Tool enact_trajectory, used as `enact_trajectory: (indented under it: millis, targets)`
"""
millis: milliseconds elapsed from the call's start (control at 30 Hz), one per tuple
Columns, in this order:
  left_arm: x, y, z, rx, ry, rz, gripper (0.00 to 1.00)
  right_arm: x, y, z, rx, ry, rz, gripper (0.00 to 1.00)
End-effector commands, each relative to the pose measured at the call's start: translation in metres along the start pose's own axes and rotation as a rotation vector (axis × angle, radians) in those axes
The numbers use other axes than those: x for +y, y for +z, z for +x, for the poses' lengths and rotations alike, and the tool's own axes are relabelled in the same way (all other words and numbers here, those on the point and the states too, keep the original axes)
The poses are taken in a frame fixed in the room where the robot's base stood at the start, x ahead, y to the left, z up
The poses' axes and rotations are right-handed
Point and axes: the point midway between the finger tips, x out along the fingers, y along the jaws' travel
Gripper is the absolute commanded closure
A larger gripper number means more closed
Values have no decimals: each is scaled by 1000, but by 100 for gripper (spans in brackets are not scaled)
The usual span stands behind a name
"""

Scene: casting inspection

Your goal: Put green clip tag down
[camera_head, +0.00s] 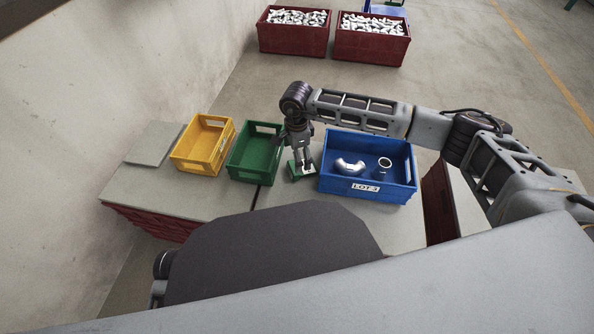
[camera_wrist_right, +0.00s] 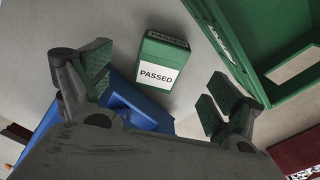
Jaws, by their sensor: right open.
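The green clip tag is a small green block with a white label reading PASSED. In the head view the tag (camera_head: 294,170) is on the grey table top between the green crate and the blue crate. In the right wrist view the tag (camera_wrist_right: 162,62) shows its label, ahead of and between the spread fingers. My right gripper (camera_head: 304,160) points down at the tag, and partly hides it in the head view. In the wrist view my right gripper (camera_wrist_right: 160,80) is open, with gaps between both fingers and the tag. My left gripper is not in view.
The blue crate (camera_head: 365,188) holds two metal pipe fittings just right of the tag. The green crate (camera_head: 244,174) and yellow crate (camera_head: 195,167) stand to the left. Two red bins (camera_head: 293,42) (camera_head: 371,48) of castings stand on the floor behind. The table front is clear.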

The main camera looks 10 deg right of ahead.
Motion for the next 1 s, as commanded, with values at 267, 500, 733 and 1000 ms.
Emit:
enact_trajectory:
  millis: [267,500,733,1000]
  targets:
    - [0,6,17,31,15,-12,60,0,0,29,1,0,1,8]
    - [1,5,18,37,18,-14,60,0,0,31,1,-1,0,8]
    - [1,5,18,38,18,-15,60,-1,0,32,1,-1,0,8]
    - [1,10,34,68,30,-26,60,-3,-1,48,0,0,0,8]
